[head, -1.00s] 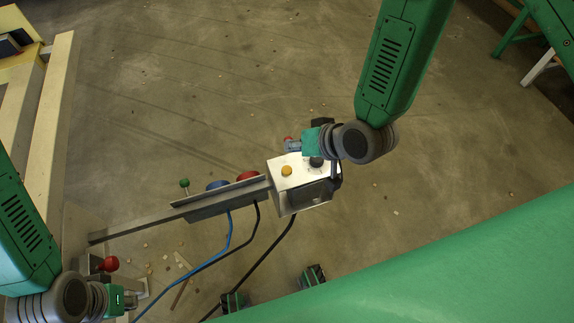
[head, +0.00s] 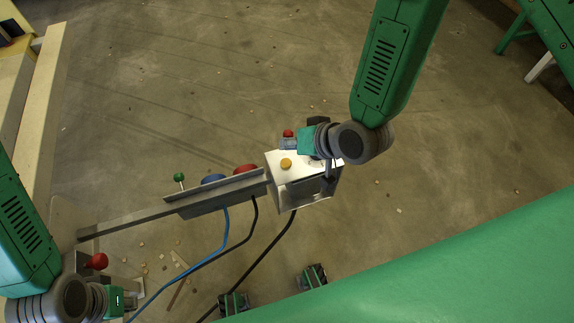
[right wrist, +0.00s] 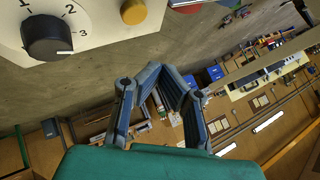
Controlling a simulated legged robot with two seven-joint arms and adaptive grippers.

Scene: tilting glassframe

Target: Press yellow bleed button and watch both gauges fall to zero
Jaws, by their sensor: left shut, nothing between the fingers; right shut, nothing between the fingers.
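The yellow button (head: 286,163) sits on the pale top face of a metal box (head: 305,203). It also shows at the top of the right wrist view (right wrist: 133,11), beside a black numbered knob (right wrist: 48,37). My right gripper (head: 288,144) is shut and empty, over the box's far edge in the head view, apart from the button. In the right wrist view its closed fingers (right wrist: 162,76) stand below the button. My left gripper (head: 130,300) is shut and empty at lower left. A blue (head: 213,179) and a red round part (head: 245,169) show edge-on; no gauge reading is legible.
A metal rail (head: 130,220) runs left from the box. It carries a green-topped lever (head: 179,177). A red knob (head: 97,261) is near my left gripper. Blue (head: 222,235) and black hoses hang toward the front. The floor beyond the box is mostly clear.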

